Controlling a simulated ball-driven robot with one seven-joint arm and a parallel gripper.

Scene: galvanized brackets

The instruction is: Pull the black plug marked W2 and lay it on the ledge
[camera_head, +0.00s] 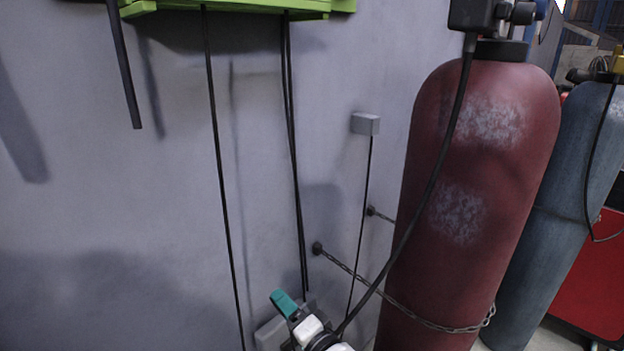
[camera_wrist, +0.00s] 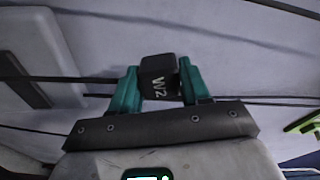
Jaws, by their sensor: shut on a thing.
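The black plug (camera_wrist: 160,76) with white W2 lettering sits between the two teal fingers of my gripper (camera_wrist: 158,88) in the wrist view. The fingers touch it on both sides. In the head view my gripper (camera_head: 284,302) is low at the bottom centre, in front of the wall; the plug cannot be made out there. A grey box (camera_head: 268,335) on the wall is partly hidden behind my gripper. I cannot tell whether the plug is seated in a socket. A green ledge-like piece (camera_head: 240,8) juts from the wall at the top.
A red gas cylinder (camera_head: 470,190) stands close on the right, held by a chain (camera_head: 400,306). A blue-grey cylinder (camera_head: 565,210) stands beyond it. Black cables (camera_head: 217,150) hang along the wall. A small grey wall box (camera_head: 365,123) is higher up. The wall at left is mostly clear.

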